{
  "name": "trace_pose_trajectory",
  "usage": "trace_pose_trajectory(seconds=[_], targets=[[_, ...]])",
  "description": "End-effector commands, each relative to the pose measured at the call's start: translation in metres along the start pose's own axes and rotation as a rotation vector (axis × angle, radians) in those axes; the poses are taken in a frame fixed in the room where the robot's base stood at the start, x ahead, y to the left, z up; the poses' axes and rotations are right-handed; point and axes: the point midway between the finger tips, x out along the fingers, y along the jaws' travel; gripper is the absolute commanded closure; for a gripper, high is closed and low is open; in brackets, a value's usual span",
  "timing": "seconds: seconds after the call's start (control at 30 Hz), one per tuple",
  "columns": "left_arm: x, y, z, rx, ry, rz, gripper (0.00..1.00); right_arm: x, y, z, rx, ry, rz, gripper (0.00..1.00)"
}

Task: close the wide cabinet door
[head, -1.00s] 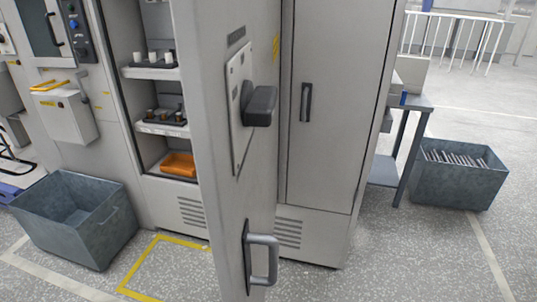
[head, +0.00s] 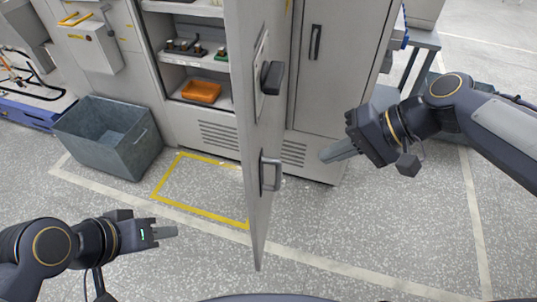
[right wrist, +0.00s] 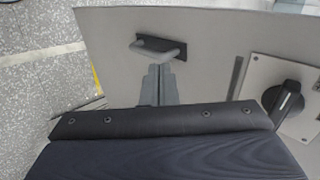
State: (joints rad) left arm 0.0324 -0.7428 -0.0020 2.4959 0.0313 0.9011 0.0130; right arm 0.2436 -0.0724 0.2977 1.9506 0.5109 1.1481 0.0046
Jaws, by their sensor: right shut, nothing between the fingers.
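The wide cabinet door (head: 256,110) stands open, swung out from the cabinet toward me, nearly edge-on in the head view. Its grey bar handle (head: 271,173) is low on the face turned right, with a dark latch (head: 272,77) above. My right gripper (head: 328,155) is shut and empty, to the right of the door, pointing at it. In the right wrist view its closed fingers (right wrist: 160,72) appear just below the handle (right wrist: 158,47); contact is not evident. My left gripper (head: 170,232) looks shut and empty, left of the door over the floor.
The open cabinet has shelves with an orange tray (head: 201,91) and small parts. A grey bin (head: 110,135) stands at left. A closed narrow door (head: 345,65) is to the right. A yellow floor outline (head: 200,212) lies before the cabinet; floor there is clear.

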Motion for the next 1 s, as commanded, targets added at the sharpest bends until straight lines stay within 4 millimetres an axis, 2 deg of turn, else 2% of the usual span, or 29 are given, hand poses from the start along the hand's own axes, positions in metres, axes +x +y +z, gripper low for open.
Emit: trace_pose_trajectory(seconds=[0.13,0.27,0.63,0.8,1.0], targets=[[-0.003,0.001,-0.001,0.0,-0.001,0.0,0.64,0.007,-0.006,-0.003,0.005,-0.014,-0.016,1.0],[-0.004,0.002,-0.002,0.0,-0.001,0.0,0.64,0.028,-0.005,-0.001,0.004,-0.016,-0.014,1.0],[-0.01,0.005,-0.005,0.0,-0.001,0.0,0.64,0.104,-0.008,0.0,0.003,-0.016,-0.013,1.0],[-0.018,0.008,-0.009,0.0,-0.001,0.0,0.64,0.119,-0.027,-0.001,0.002,-0.013,-0.013,1.0],[-0.02,0.009,-0.01,0.0,-0.001,0.0,0.64,0.128,-0.033,-0.001,0.004,-0.009,-0.012,1.0]])
